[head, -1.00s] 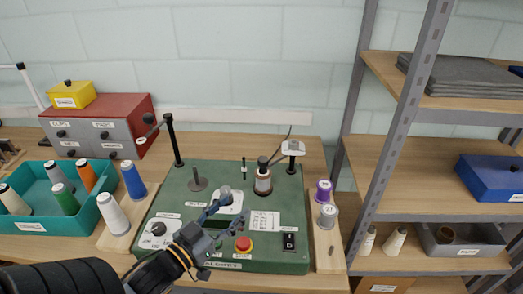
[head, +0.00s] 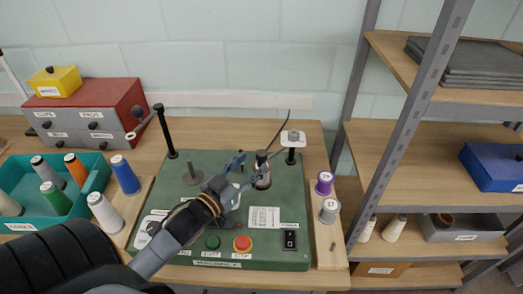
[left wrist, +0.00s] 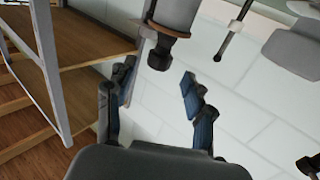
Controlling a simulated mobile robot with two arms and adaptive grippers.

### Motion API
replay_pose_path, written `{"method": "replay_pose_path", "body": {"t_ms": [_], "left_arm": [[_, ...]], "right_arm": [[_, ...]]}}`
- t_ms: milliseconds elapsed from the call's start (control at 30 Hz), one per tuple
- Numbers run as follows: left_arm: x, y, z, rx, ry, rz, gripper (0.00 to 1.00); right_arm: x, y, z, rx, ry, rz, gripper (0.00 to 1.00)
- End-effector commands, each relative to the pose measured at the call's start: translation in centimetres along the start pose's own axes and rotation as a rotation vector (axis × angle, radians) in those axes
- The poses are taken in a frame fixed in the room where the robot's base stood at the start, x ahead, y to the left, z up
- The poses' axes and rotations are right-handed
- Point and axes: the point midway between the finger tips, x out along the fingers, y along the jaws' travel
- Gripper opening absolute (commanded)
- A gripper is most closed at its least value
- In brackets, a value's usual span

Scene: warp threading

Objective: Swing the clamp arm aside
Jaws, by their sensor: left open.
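My left gripper (head: 247,170) is open over the middle of the green machine base (head: 190,215). Its blue fingers point to the back right, close to an upright dark-capped cylinder (head: 263,172); I cannot tell whether they touch it. A thin dark arm (head: 281,129) slants up from behind this cylinder and looks like the clamp arm, though nothing readable names it. In the left wrist view the open gripper (left wrist: 160,85) shows with nothing held between its fingertips. A grey post with a dark knob (left wrist: 159,55) lies just beyond the fingertips. My right gripper is not in view.
A black post (head: 170,132) with a side crank stands at the back left. A white-topped post (head: 293,138) stands at the back right. Red and green buttons (head: 243,243) sit at the front. Spools flank the base, and a metal shelf rack (head: 420,100) rises on the right.

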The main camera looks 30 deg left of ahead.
Motion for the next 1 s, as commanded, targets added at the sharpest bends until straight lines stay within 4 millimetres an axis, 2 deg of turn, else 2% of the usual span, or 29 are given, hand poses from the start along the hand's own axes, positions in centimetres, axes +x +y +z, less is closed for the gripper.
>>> {"method": "replay_pose_path", "body": {"t_ms": [100, 300, 500, 767, 1000], "left_arm": [[2.2, 0.0, -0.3, 0.0, 0.003, 0.0, 0.53], [4.6, 0.0, -0.2, -0.001, 0.001, 0.0, 0.53], [5.5, 0.0, 0.0, -0.001, 0.0, 0.0, 0.53], [5.6, 0.0, 0.0, 0.0, 0.0, 0.001, 0.53], [5.6, 0.0, 0.0, 0.0, 0.0, 0.001, 0.04]], "right_arm": [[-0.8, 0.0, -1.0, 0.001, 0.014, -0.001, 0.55], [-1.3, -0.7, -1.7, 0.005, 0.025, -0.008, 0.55], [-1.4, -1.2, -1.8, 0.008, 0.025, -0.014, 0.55], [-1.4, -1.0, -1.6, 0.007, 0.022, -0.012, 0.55], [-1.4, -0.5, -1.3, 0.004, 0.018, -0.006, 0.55]]}}
